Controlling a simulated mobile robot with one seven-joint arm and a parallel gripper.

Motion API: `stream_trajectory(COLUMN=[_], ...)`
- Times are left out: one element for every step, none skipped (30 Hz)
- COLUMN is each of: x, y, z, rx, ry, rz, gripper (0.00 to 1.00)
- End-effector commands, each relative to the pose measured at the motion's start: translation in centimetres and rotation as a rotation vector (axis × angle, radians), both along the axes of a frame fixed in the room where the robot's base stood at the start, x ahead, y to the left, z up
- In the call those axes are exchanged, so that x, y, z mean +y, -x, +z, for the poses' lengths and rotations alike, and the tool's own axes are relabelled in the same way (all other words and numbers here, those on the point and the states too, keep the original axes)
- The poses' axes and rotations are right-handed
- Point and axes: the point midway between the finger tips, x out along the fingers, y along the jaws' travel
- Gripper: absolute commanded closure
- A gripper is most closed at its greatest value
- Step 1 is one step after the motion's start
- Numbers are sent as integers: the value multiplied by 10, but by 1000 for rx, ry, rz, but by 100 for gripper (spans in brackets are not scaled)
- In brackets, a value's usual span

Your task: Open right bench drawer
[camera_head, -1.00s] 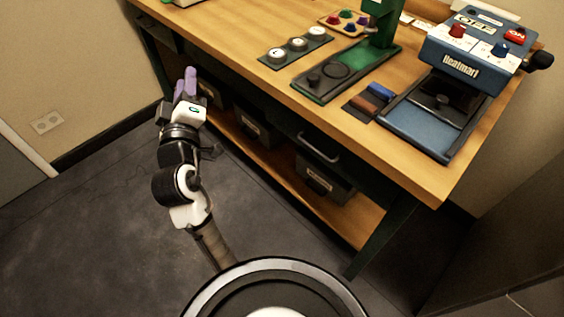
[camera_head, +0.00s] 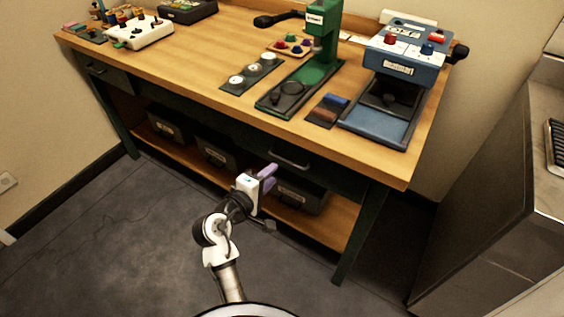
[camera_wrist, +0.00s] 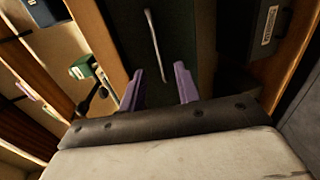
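The right bench drawer (camera_head: 318,170) is a dark green front under the right part of the wooden bench top, and it looks closed. Its metal bar handle (camera_head: 289,160) shows on the front. In the wrist view the handle (camera_wrist: 156,45) stands upright in the picture, beyond and between my fingers. My gripper (camera_head: 267,177) has purple fingers and is below and slightly left of the handle in the head view. In the wrist view my gripper (camera_wrist: 161,88) has its fingers apart with nothing between them. It does not appear to touch the handle.
The bench top (camera_head: 215,62) carries a green press (camera_head: 322,45), a blue heat press (camera_head: 403,58) and small trays. Grey bins (camera_head: 215,152) stand on the lower shelf. A left drawer (camera_head: 105,74) is at the far end. A metal cabinet (camera_head: 490,210) stands right. The floor in front is clear.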

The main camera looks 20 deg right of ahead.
Motion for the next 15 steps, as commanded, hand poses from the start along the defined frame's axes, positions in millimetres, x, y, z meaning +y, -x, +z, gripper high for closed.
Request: stream_trajectory(x=[-10, -15, -20, -25, -29, -34, -38, -40, -44, -47, -49, -51, -52, -53, -54], y=[-7, -10, -16, -19, -22, -26, -29, -32, -35, -37, -38, -40, -41, -42, -43], z=[0, -1, -3, -4, -5, -7, -8, -9, -11, -11, -11, -12, -13, -14, -14], rx=[0, 0, 0, 0, 0, 0, -1, -1, 0, -1, -2, -2, -1, -1, -1], ry=[1, 0, 0, 0, 1, 0, 0, -1, 0, 0, 0, 0, -1, -1, -1], rz=[-4, -4, -2, -3, -2, -2, -1, 0, 0, 0, 1, 1, 1, 1, 2], gripper=[68, 68, 68, 68, 68, 68, 68, 68, 68, 68, 68, 68, 68, 68, 68])
